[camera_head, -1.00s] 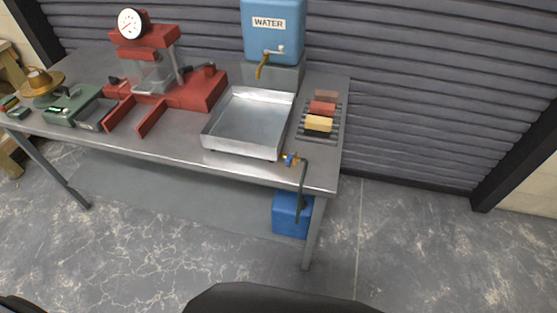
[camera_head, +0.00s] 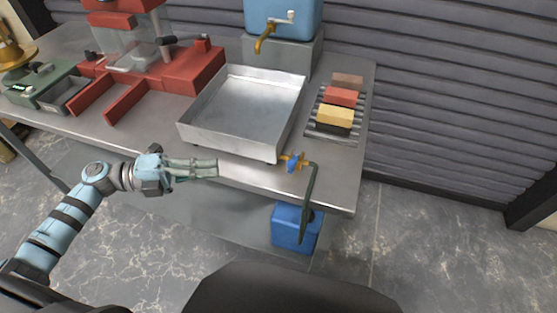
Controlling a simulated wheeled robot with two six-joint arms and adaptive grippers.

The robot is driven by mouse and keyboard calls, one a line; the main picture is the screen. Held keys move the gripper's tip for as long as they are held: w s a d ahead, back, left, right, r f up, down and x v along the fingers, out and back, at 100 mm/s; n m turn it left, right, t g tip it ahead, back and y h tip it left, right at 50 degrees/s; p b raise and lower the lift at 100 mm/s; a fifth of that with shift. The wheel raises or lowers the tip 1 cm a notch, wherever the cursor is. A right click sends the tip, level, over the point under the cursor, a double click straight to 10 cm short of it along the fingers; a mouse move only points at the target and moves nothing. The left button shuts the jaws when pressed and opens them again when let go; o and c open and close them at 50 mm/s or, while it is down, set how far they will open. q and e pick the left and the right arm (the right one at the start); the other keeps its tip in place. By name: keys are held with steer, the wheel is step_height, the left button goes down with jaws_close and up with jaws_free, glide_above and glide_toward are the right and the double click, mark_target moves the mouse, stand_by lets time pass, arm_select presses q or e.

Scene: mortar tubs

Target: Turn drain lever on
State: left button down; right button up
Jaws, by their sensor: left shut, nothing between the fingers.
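The drain valve with its blue lever (camera_head: 293,162) and brass body sits at the front right corner of the metal tray (camera_head: 228,148). A dark green drain hose (camera_head: 310,205) bends down from the valve toward a blue container (camera_head: 296,230) below the table. My left gripper (camera_head: 214,168) is shut and empty. It is in front of the tray's front wall, to the left of the blue lever and apart from it, pointing right. My right gripper is not in view.
The metal table (camera_head: 340,185) has a rack of coloured blocks (camera_head: 336,115) at right. A blue water tank (camera_head: 283,15) with a brass tap (camera_head: 264,38) stands behind the tray. A red press (camera_head: 185,75) and a green device (camera_head: 45,80) stand at left. Floor in front is open.

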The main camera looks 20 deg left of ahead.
arm_select(q)
steer(key=p, duration=0.1)
glide_toward(294, 158)
steer(key=d, duration=0.1)
steer(key=d+r, duration=0.1)
steer(key=d, duration=0.1)
steer(key=s+d+r, duration=0.1)
steer(key=d, duration=0.1)
steer(key=shift+d, duration=0.25)
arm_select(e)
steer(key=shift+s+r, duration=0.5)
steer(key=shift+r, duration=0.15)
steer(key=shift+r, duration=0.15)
